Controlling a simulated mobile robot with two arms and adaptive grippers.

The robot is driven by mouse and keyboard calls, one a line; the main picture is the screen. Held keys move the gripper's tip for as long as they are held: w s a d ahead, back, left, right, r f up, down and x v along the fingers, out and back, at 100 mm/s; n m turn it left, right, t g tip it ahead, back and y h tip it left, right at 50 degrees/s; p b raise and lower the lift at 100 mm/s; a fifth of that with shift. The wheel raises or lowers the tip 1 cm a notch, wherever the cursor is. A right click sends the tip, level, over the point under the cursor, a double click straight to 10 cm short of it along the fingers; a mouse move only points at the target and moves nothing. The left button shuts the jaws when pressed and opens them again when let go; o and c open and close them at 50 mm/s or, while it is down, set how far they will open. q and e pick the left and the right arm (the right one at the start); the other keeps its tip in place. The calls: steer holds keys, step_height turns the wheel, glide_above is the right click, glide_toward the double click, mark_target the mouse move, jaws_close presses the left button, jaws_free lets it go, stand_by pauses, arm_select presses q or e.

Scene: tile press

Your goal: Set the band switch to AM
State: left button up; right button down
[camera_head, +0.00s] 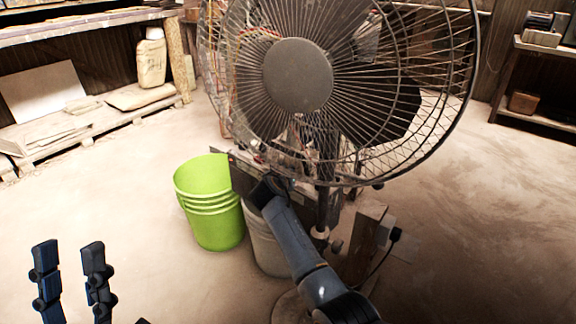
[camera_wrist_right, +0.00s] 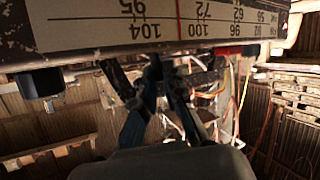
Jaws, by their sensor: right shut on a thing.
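The radio's dial panel (camera_wrist_right: 170,28) fills the top of the right wrist view, with its numbers upside down. In the head view the radio (camera_head: 242,172) is a dark box partly hidden behind the fan. My right gripper (camera_wrist_right: 163,72) has its fingers drawn together at the panel's edge, shut on a small part there that looks like the band switch. The fingers hide most of that part, and its setting cannot be read. In the head view my right gripper (camera_head: 262,188) reaches the radio. My left gripper (camera_head: 70,262) is open and empty at lower left.
A large standing fan (camera_head: 298,76) is close in front, beside my right arm. A dark knob (camera_wrist_right: 40,84) is left of the right fingers; loose wires (camera_wrist_right: 235,95) hang at right.

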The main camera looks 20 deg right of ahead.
steer(key=shift+w+a+r+n+g+p, duration=0.15)
steer(key=shift+w+n+g+p, duration=0.15)
steer(key=shift+n+g, duration=0.2)
arm_select(q)
steer(key=shift+w+d+f+g+y, duration=0.15)
steer(key=shift+w+f+g+y, duration=0.1)
steer(key=shift+w+f+g, duration=0.45)
steer(key=shift+w+d+f+g+y, duration=0.15)
steer(key=shift+w+f+g, duration=0.25)
steer(key=shift+w, duration=0.5)
steer(key=shift+w+d+f+g+y, duration=0.1)
steer(key=shift+w+f+g+y, duration=0.2)
steer(key=shift+w+f+g, duration=0.4)
arm_select(e)
steer(key=shift+w+a+n+g+h, duration=0.1)
steer(key=shift+w+n+g+h, duration=0.05)
steer(key=shift+n+g+h, duration=0.3)
arm_select(q)
steer(key=shift+w, duration=0.15)
arm_select(e)
steer(key=c, duration=1.4)
jaws_free()
steer(key=shift+f, duration=0.3)
